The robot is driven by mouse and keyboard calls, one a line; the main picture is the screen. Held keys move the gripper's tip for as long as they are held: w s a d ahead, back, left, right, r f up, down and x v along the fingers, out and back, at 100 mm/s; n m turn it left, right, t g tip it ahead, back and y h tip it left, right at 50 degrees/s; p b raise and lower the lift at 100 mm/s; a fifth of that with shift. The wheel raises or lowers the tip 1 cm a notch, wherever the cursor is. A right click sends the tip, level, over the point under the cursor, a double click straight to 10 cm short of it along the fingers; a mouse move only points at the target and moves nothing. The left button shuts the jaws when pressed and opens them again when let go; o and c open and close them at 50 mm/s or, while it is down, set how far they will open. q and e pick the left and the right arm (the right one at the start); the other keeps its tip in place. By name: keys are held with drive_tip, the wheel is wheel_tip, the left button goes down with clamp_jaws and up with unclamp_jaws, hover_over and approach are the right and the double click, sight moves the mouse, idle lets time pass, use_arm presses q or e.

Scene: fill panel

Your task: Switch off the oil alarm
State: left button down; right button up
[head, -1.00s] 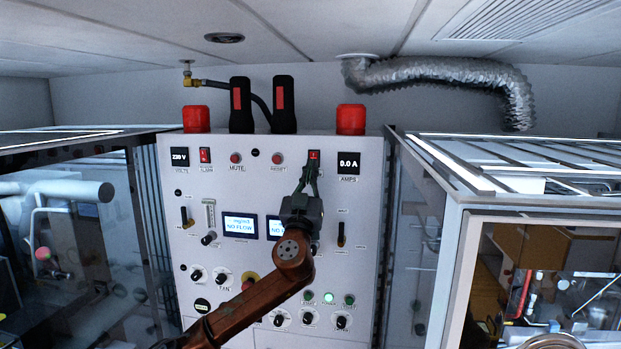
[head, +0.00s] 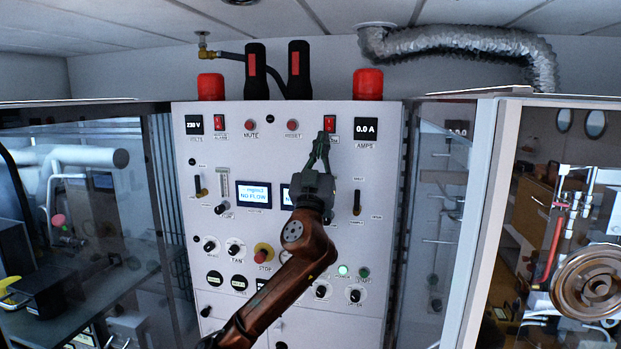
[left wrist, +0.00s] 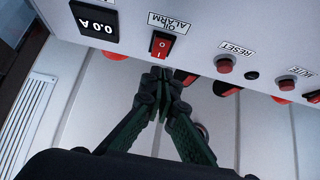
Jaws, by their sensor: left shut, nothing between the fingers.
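The oil alarm switch (head: 330,123) is a small red rocker near the top right of the white panel. In the left wrist view the switch (left wrist: 160,45) sits beside its "OIL ALARM" label, with white marks on its red face; I cannot tell which way it is set. My left gripper (head: 322,138) is shut and empty, its tips just below and slightly left of the switch in the head view. In the left wrist view the gripper (left wrist: 161,76) has its fingertips close to the switch; contact is unclear. My right gripper is not in view.
The 0.0 A display (head: 366,130) is right of the switch, and the reset button (head: 292,125) left. Another red rocker (head: 219,123) is at the panel's upper left. Red beacons (head: 368,84) stand on top. A glass cabinet (head: 481,200) flanks the panel on the right.

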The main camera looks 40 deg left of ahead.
use_arm(q)
drive_tip(key=s+d+f+b, duration=0.2)
drive_tip(key=s+f, duration=0.2)
drive_tip(key=f, duration=0.4)
drive_tip(key=shift+d+b, duration=0.2)
drive_tip(key=shift+b, duration=0.2)
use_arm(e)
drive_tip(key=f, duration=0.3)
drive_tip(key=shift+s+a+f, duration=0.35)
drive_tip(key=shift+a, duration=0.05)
use_arm(q)
drive_tip(key=shift+s, duration=0.1)
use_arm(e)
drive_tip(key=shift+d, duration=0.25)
